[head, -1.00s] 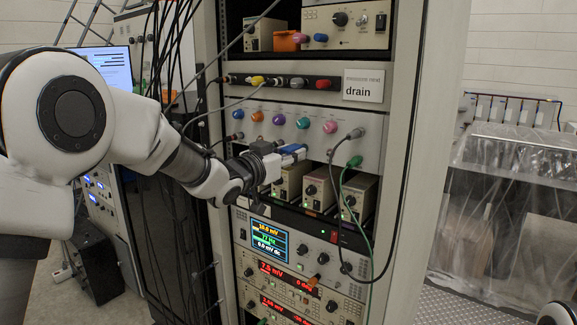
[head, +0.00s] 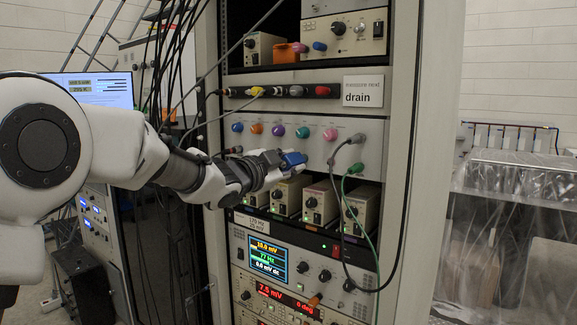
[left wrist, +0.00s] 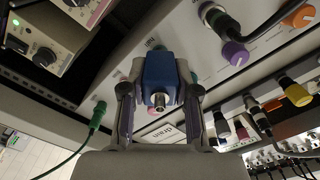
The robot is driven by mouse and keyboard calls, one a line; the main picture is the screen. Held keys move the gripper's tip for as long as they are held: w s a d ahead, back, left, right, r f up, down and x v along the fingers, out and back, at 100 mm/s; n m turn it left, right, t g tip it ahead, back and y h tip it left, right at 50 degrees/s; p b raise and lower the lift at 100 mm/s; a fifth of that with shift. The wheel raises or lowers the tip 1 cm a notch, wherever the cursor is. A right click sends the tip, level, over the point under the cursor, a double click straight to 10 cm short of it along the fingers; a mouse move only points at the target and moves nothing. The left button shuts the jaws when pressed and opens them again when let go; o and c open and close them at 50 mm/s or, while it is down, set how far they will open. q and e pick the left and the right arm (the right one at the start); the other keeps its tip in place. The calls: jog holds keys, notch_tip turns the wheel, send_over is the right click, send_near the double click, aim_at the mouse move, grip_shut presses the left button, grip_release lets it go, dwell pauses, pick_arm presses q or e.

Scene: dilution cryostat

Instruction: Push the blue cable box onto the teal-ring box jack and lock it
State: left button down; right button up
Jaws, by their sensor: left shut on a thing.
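My left gripper (head: 277,161) is shut on the blue cable box (head: 293,159), in front of the pale panel below the coloured knobs. In the left wrist view the fingers (left wrist: 158,92) grip the blue box (left wrist: 160,72) from both sides, and its round metal connector faces the camera. In the head view the box is just below the teal knob (head: 303,132). A sliver of teal (left wrist: 194,77) shows beside the box in the wrist view. The teal-ring jack itself is hidden behind the box and fingers. I cannot tell whether the box touches it. My right gripper is not in view.
A grey plug (head: 356,138) and a green plug (head: 355,168) with hanging cables are right of the box. Beige modules (head: 321,203) stand below. Black cables hang at left.

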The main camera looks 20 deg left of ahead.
pick_arm(q)
jog(key=shift+r+m+b, duration=0.3)
jog(key=shift+m+b, duration=0.95)
jog(key=shift+m, duration=0.15)
jog(key=c, duration=0.8)
grip_release()
jog(key=shift+w, duration=0.15)
jog(key=shift+w+d+f, duration=0.15)
jog(key=shift+w+f, duration=0.05)
jog(key=shift+w, duration=0.05)
jog(key=b+v, duration=0.2)
jog(key=v, duration=0.7)
jog(key=shift+b, duration=0.35)
jog(key=shift+w, duration=0.1)
